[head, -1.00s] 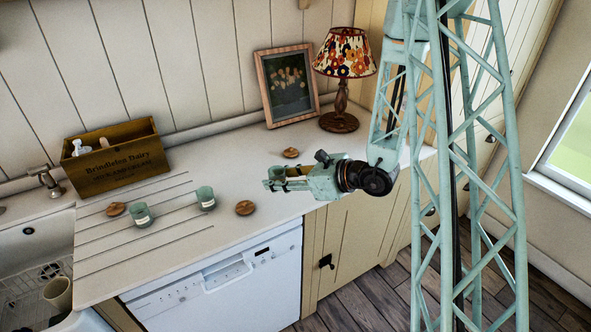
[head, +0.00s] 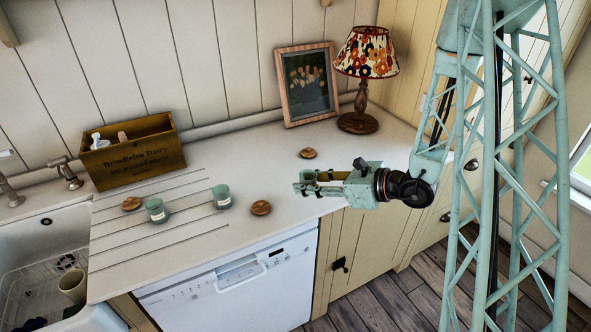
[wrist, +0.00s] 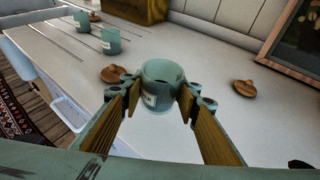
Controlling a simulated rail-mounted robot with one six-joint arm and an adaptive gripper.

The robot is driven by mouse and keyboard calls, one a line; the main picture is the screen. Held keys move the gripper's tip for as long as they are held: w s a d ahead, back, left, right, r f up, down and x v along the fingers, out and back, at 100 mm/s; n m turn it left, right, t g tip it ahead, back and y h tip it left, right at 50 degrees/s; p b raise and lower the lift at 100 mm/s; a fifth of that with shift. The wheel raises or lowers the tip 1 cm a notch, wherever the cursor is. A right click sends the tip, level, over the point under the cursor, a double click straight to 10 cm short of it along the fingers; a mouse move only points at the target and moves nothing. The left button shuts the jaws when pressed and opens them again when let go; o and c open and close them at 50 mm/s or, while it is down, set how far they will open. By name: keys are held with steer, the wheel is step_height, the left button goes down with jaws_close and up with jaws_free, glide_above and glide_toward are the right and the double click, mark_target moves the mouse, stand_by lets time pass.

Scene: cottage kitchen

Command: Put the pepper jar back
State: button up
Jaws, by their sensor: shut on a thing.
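My gripper (head: 306,184) is shut on a small green jar (wrist: 159,86) with a pale label. The jar is upright and lidless, between the fingertips in the wrist view, over the counter. Two similar green jars, a left one (head: 156,210) and a right one (head: 221,197), stand open on the grooved part of the counter. Wooden lids lie nearby: one (head: 131,203) by the left jar, one (head: 261,208) right of the right jar, one (head: 308,153) behind my gripper. The labels are too small to read, so I cannot tell which jar holds pepper.
A wooden crate (head: 134,160) holding a few items stands at the back left beside the sink (head: 45,240). A framed picture (head: 306,84) and a lamp (head: 365,62) stand at the back right. The counter's front edge is above the dishwasher (head: 235,283). Bare counter (head: 262,160) lies behind the jars.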

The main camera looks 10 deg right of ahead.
glide_above(295, 173)
steer(key=shift+f, duration=0.7)
steer(key=shift+s, duration=0.1)
steer(key=shift+f, duration=0.1)
steer(key=shift+f+b, duration=0.4)
steer(key=shift+f, duration=1.25)
steer(key=shift+f, duration=0.1)
steer(key=o, duration=0.9)
steer(key=shift+s+d+r, duration=0.1)
steer(key=shift+r, duration=0.1)
steer(key=shift+p+v, duration=0.5)
steer(key=shift+v, duration=5.3)
